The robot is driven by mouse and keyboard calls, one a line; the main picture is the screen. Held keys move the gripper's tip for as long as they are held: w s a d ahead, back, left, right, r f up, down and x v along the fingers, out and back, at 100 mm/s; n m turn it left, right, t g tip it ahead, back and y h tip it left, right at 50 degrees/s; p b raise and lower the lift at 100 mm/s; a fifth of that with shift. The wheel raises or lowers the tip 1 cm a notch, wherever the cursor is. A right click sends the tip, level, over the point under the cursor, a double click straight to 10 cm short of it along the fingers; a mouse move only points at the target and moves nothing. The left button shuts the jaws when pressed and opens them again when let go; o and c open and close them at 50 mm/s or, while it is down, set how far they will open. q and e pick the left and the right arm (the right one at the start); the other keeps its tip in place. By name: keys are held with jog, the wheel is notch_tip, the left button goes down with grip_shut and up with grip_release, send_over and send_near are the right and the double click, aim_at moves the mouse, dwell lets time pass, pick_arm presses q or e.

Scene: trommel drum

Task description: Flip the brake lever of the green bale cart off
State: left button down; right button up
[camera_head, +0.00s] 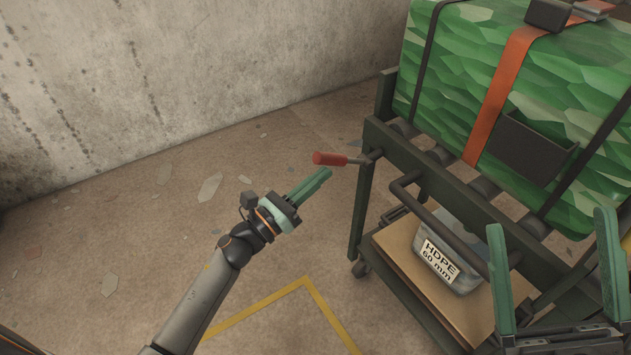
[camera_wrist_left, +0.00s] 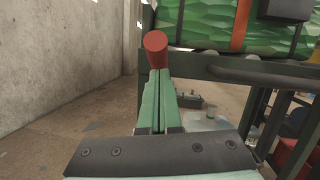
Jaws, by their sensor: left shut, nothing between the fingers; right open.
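The green bale cart (camera_head: 420,165) stands at the right with a large green bale on top. Its brake lever has a red grip (camera_head: 329,158) and sticks out to the left from the cart's near-left corner post. My left gripper (camera_head: 326,174) is shut and empty, with its fingertips just below the red grip in the head view. In the left wrist view the red grip (camera_wrist_left: 155,42) appears end-on right at the fingertips (camera_wrist_left: 158,72); I cannot tell whether they touch. My right gripper (camera_head: 550,262) is open and empty at the lower right, in front of the cart.
A handle bar (camera_head: 400,200) runs along the cart's near side. A bin labelled HDPE 60 mm (camera_head: 462,275) sits on the lower shelf (camera_head: 395,250). A concrete wall (camera_head: 200,70) stands behind. The floor left of the cart is open, with a yellow line (camera_head: 270,298) and scattered flakes.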

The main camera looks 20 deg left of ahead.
pick_arm(q)
jog(key=shift+r, duration=0.1)
jog(key=shift+r+p, duration=0.2)
jog(key=shift+p, duration=0.7)
